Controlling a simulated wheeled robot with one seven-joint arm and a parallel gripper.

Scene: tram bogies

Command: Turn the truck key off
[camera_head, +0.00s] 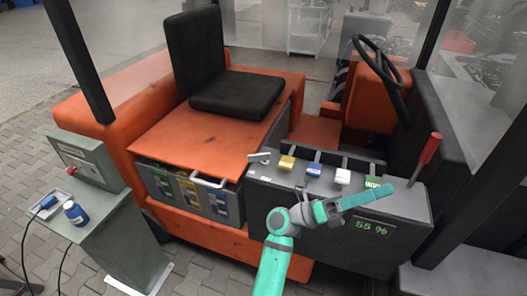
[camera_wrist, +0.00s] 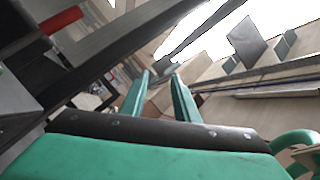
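A small grey piece that looks like the truck key (camera_head: 260,157) sits at the left end of the truck's grey console (camera_head: 300,182), with a small pale label near it. I cannot tell which way it is turned. My gripper (camera_head: 392,188) is over the right part of the console, well to the right of the key and pointing right. In the wrist view its two teal fingers (camera_wrist: 160,75) stand apart with nothing held between them, so it is open. The key does not show in the wrist view.
Yellow (camera_head: 287,163), blue (camera_head: 314,170), white (camera_head: 343,177) and green (camera_head: 372,182) pieces line the console. A display (camera_head: 372,227) reads 55 %. A red-handled lever (camera_head: 430,148) stands at right. The seat (camera_head: 238,95) and steering wheel (camera_head: 380,65) are behind.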

